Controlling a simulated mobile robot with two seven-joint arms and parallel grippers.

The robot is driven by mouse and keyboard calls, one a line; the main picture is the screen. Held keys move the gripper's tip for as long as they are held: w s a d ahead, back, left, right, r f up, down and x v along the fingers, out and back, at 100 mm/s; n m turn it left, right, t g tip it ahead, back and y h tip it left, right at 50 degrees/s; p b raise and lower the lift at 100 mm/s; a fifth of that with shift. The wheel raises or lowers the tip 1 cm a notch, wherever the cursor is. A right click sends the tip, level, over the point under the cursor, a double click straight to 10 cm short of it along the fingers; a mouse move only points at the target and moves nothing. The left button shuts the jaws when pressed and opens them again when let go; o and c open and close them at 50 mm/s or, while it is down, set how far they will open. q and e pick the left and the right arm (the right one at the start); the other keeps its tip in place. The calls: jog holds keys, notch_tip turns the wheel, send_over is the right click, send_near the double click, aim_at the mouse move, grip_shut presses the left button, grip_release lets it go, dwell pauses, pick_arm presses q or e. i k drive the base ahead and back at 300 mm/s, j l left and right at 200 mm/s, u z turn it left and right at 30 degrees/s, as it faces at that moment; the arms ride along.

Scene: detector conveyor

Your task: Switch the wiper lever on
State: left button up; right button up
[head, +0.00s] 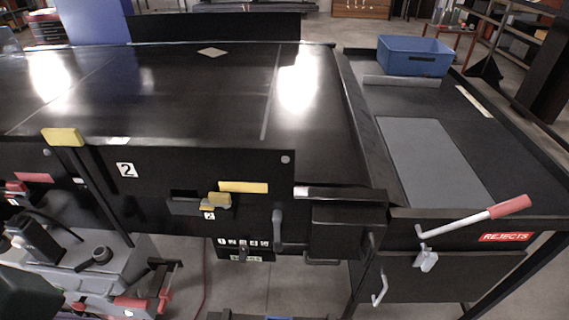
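No part is legibly labelled as the wiper lever, so I cannot tell which one it is. A lever with a red grip (510,207) slants up to the right on the front right of the machine, beside a red REJECTS sign (505,237). A lever with a yellow grip (62,137) stands at the left on a long slanting rod. A yellow handle (215,199) sits at a slot in the black front panel under a yellow label. A grey handle (278,230) hangs right of a small marked panel (240,252). I make out neither gripper.
A blue bin (413,56) stands at the back of the right-hand surface, which has a grey plate (433,160). Grey equipment with red parts (100,280) fills the lower left. Floor shows below the panel.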

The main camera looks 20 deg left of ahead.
aim_at(276, 215)
jog(key=u, duration=0.85)
jog(key=i+j+z, duration=0.4)
jog(key=j, duration=0.2)
jog(key=k, duration=0.45)
